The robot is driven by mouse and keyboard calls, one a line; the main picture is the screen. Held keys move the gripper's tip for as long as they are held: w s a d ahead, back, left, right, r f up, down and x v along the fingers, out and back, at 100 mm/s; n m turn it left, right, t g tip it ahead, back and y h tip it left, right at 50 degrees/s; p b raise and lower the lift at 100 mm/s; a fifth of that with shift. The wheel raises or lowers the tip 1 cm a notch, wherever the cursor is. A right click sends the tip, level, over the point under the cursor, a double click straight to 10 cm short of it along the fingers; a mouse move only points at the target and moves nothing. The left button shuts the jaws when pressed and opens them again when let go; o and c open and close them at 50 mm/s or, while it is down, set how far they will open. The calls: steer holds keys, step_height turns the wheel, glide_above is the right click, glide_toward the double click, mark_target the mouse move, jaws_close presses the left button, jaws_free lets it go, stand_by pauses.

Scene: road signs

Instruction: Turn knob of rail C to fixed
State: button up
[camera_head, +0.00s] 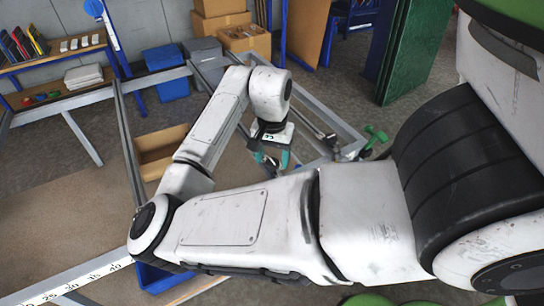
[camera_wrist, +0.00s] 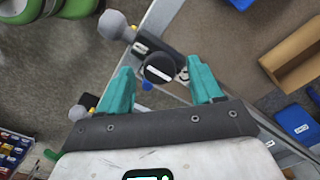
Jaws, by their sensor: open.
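My gripper (camera_wrist: 163,80) shows in the wrist view with its two teal fingers spread apart and nothing held between them. A black round knob (camera_wrist: 158,68) with a white strip and a small blue mark beside it appears between the fingertips. I cannot tell how far below the fingertips it is, and I see no contact. The knob sits by a dark block on a metal rail. No rail letter is readable, so I cannot tell whether this is rail C. In the head view my gripper (camera_head: 272,160) points down over the metal frame (camera_head: 337,127), and the knob is hidden.
Grey ball-ended handles (camera_wrist: 113,24) stand close to the left finger. A cardboard box (camera_wrist: 295,55) and a blue bin (camera_wrist: 298,122) lie to the right. In the head view a green clamp-like item (camera_head: 377,135) sits at the frame's right end.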

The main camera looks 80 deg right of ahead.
steer(key=shift+f, duration=0.3)
steer(key=shift+c, duration=0.4)
steer(key=c, duration=1)
